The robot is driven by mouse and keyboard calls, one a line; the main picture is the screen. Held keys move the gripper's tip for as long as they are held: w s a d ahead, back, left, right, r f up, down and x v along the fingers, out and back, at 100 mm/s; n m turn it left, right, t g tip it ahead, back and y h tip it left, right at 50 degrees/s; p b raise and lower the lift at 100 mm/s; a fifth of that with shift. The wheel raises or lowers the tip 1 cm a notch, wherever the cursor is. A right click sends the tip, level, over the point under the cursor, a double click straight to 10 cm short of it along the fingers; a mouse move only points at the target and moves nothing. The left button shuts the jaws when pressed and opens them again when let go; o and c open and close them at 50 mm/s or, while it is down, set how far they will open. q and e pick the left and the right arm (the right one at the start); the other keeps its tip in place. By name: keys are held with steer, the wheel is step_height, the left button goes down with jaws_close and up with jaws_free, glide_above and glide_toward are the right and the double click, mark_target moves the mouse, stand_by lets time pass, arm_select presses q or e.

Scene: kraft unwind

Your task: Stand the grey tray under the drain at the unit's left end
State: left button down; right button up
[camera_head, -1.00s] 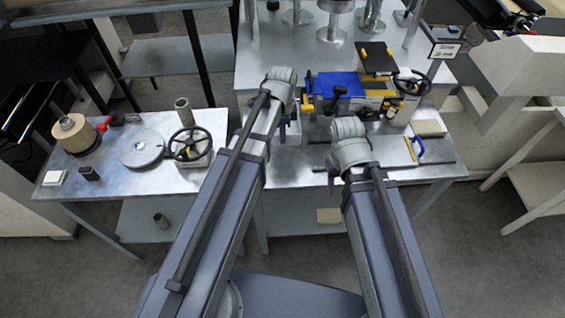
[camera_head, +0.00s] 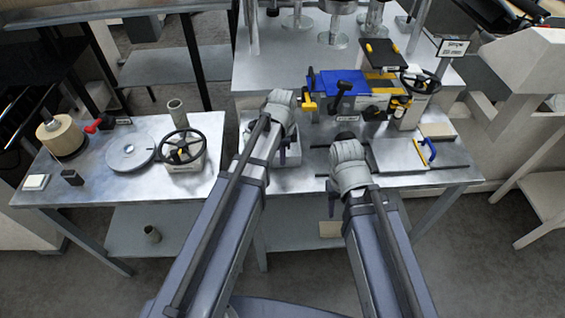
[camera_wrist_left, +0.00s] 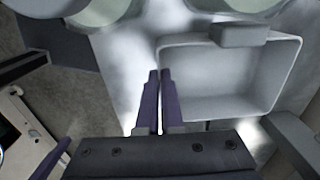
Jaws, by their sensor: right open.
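The grey tray (camera_wrist_left: 265,75) lies to the right of my left fingers in the left wrist view. It is a shallow open box with a block on its far wall, and it looks empty. My left gripper (camera_wrist_left: 159,76) has its fingers close together on the tray's near-left wall. In the head view the tray (camera_head: 292,152) shows partly behind my left wrist, over the table left of the blue and yellow unit (camera_head: 340,83). The drain cannot be made out clearly. My right gripper (camera_head: 332,203) is open, at the table's front edge, mostly hidden by its wrist.
The left side table (camera_head: 110,185) holds a handwheel (camera_head: 181,147), a round grey disc (camera_head: 130,152) and a wooden spool (camera_head: 61,136). A plate with a blue handle (camera_head: 428,149) lies right of my right wrist. A second handwheel (camera_head: 420,80) stands at the unit's right.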

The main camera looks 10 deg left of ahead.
arm_select(q)
steer(key=shift+f, duration=0.2)
steer(key=c, duration=1.5)
jaws_free()
steer(key=shift+f, duration=0.1)
steer(key=shift+c, duration=0.2)
steer(key=o, duration=0.5)
steer(key=shift+c, duration=0.2)
steer(key=shift+r, duration=0.2)
